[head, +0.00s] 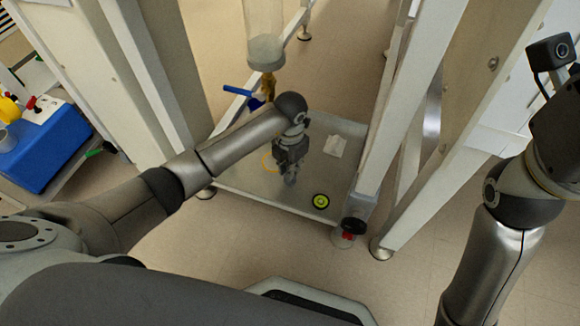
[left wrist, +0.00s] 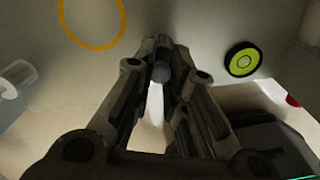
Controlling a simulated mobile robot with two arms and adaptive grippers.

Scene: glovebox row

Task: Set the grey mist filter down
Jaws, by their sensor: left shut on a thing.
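My left gripper (head: 290,180) is low over the grey metal shelf (head: 235,180) between the frame posts. Its fingers are shut on the grey mist filter (left wrist: 161,72), a small rounded grey piece showing between the fingertips in the left wrist view. Most of the filter is hidden by the fingers. I cannot tell whether it touches the shelf. An orange ring (left wrist: 92,20) is marked on the shelf, and it also shows in the head view (head: 267,163) just left of the gripper. The filter is outside the ring in the wrist view. My right gripper's fingers are not in view.
A yellow-green disc with a dark rim (head: 321,201) lies on the shelf right of the gripper. A clear vessel (head: 265,50) with a blue-handled valve (head: 237,91) hangs above. White posts (head: 415,120) flank the shelf.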

